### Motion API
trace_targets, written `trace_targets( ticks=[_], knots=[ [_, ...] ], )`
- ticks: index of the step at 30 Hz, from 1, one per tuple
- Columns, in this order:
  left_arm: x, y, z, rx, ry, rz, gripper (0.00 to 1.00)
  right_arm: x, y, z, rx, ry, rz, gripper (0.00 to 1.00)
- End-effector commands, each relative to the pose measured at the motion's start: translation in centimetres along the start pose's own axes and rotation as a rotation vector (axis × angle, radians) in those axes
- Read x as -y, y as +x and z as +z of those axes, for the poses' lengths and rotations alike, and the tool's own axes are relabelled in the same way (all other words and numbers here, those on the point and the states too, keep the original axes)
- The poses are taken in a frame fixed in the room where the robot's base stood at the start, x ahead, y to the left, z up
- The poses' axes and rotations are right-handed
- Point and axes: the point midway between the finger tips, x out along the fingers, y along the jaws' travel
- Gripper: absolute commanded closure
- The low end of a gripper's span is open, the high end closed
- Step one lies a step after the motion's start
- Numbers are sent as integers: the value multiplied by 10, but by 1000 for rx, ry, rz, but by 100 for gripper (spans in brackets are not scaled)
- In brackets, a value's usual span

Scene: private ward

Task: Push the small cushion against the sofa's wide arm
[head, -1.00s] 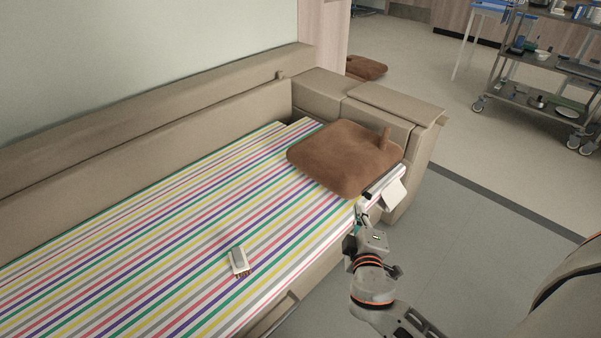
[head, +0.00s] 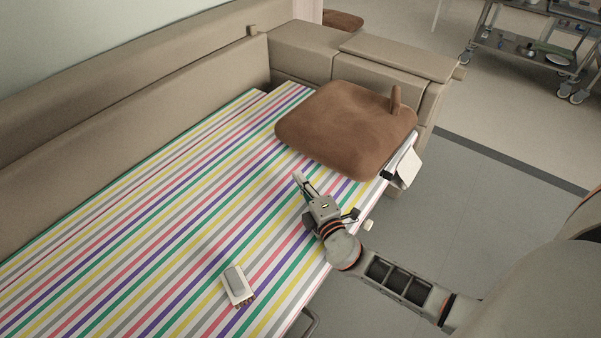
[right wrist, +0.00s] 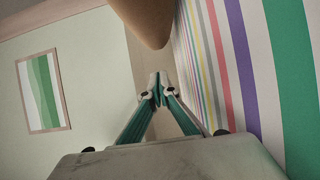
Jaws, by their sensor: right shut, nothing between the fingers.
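The brown cushion (head: 345,130) lies on the striped seat of the sofa, near its right end. Its far right side lies close to the sofa's wide arm (head: 400,58); I cannot tell whether they touch. A small brown tab stands up at its right corner. My right gripper (head: 297,178) is shut and empty, over the striped seat, just in front of the cushion's near left side, with a small apparent gap. In the right wrist view the shut fingertips (right wrist: 161,84) sit below the cushion's brown edge (right wrist: 148,15). My left gripper is out of view.
A small grey and white device (head: 238,285) lies on the seat nearer me. A white flap (head: 405,165) hangs at the seat's front edge beside the cushion. Another brown cushion (head: 343,20) is beyond the sofa arm. A trolley (head: 535,45) stands at the upper right.

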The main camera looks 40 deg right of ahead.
Motion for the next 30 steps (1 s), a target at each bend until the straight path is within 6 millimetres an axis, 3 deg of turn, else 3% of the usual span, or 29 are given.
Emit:
trace_targets(
  ticks=[11, 18, 30],
  knots=[
    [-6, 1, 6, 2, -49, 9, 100, 2, 74, 0, 2, 0, -2, 100],
    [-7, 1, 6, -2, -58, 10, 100, 2, 81, 31, 2, -2, -2, 100],
    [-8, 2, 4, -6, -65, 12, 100, 1, 83, 40, 1, -1, -1, 100]
  ],
)
